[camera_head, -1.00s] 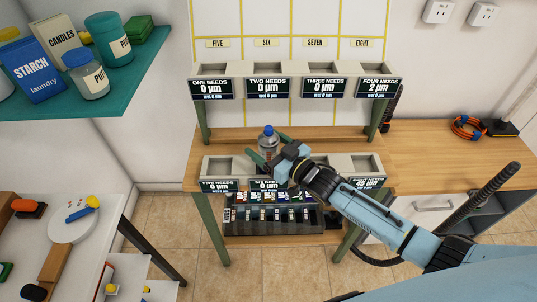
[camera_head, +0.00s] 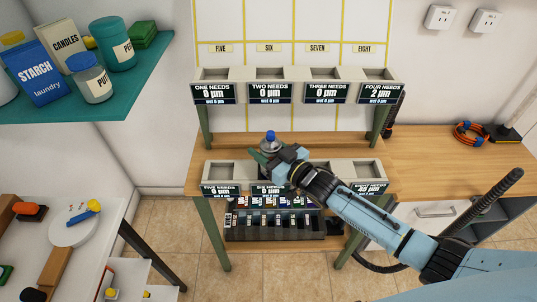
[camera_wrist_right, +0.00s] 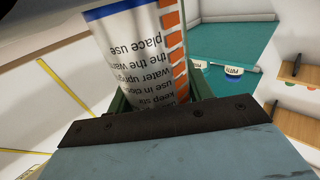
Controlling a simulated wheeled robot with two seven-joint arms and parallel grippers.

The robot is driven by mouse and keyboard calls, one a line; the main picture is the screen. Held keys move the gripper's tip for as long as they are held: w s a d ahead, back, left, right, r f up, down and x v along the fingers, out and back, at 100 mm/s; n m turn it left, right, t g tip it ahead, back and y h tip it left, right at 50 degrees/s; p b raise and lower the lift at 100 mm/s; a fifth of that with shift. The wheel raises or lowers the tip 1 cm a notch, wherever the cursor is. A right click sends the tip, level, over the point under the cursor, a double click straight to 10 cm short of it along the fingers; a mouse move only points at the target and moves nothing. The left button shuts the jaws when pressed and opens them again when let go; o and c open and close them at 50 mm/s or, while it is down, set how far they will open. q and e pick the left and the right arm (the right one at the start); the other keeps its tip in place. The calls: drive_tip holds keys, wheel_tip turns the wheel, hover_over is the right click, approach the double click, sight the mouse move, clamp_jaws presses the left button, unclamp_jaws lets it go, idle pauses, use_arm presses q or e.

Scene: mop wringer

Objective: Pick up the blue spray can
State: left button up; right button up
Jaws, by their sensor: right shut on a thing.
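The spray can shows its blue cap (camera_head: 270,136) and a grey-white top above my right gripper (camera_head: 268,154) in the head view. The gripper is shut on the can over the second bin of the lower row; its arm hides the bins to the right. In the right wrist view the can (camera_wrist_right: 140,50) fills the jaw, with white label, black print, orange stripes and a blue band. Whether the can's base touches the bin cannot be told. My left gripper is not in view.
A rack of several small cans (camera_head: 275,225) sits below the lower bins (camera_head: 222,173). A teal shelf (camera_head: 125,85) with tubs is at upper left. The bench's right part is mostly clear.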

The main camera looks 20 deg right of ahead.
drive_tip(key=shift+r, duration=0.15)
wheel_tip(320, 180, up, 18)
drive_tip(key=p, duration=0.3)
drive_tip(key=shift+p, duration=0.3)
